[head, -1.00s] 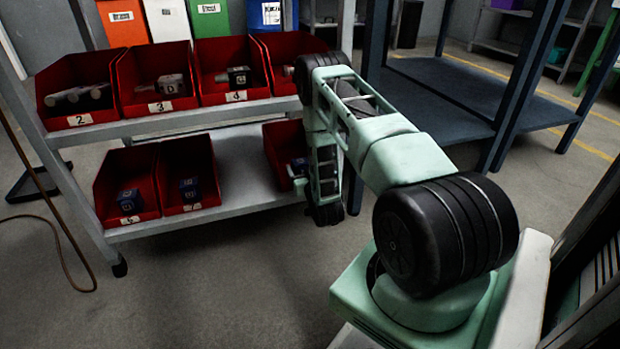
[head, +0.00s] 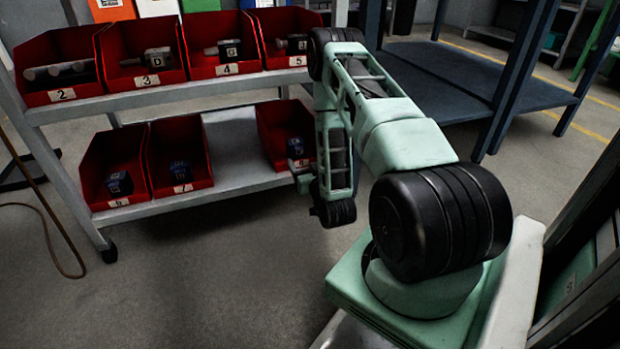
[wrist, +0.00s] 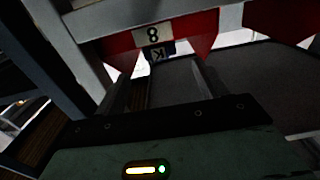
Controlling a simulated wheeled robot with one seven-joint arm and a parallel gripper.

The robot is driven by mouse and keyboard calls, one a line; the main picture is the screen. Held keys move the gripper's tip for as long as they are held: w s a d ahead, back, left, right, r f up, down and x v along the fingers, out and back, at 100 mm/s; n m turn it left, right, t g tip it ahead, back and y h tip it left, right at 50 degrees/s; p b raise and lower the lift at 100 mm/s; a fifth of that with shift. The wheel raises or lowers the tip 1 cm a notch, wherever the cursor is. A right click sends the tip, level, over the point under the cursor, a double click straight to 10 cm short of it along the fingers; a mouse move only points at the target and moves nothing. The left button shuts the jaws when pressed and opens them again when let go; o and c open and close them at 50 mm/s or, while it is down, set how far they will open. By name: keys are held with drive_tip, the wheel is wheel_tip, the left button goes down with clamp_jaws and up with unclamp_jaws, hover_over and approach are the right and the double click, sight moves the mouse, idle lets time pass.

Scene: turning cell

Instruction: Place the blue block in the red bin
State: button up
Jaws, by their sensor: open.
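Small dark-blue blocks sit in the red bins of the lower shelf. One block (head: 120,183) is in bin 6 (head: 92,165), one (head: 181,171) in bin 7 (head: 200,150), and one (head: 295,147) in bin 8 (head: 270,125). My gripper (head: 306,183) is in front of bin 8, near its lower front edge, partly hidden by my arm. In the wrist view, my gripper (wrist: 168,80) is open with nothing between its fingers.
The grey shelf rack (head: 240,150) has bare space between bins 7 and 8. Upper bins 2 to 5 hold metal parts, such as those in bin 4 (head: 205,55). A blue table (head: 440,85) stands to the right. Floor before the rack is clear.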

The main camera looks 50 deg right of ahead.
drive_tip(key=shift+b+v, duration=1.15)
drive_tip(key=shift+b, duration=0.35)
drive_tip(key=w+a+r+n+g+y, duration=0.15)
drive_tip(key=w+a+n+y, duration=0.5)
drive_tip(key=a, duration=0.65)
drive_tip(key=w+a+r+n+g+y, duration=0.1)
drive_tip(key=a+g+y, duration=0.1)
drive_tip(key=a, duration=0.5)
drive_tip(key=a+r+n+g+y, duration=0.1)
drive_tip(key=a+r+g+y, duration=0.15)
drive_tip(key=a, duration=0.55)
drive_tip(key=s+a+r+n+g+y, duration=0.1)
drive_tip(key=s+a+r+n+g, duration=0.25)
drive_tip(key=s+a, duration=0.65)
drive_tip(key=s+a+r+n+g+h, duration=0.1)
drive_tip(key=s+a+r+g, duration=0.1)
drive_tip(key=s, duration=0.7)
drive_tip(key=s+a+r+g+h, duration=0.1)
drive_tip(key=s+a+r+g, duration=0.1)
drive_tip(key=s, duration=0.6)
drive_tip(key=shift+s+a+r+n+g, duration=0.3)
drive_tip(key=shift+s+r+n+g, duration=0.1)
drive_tip(key=shift+r+g, duration=0.55)
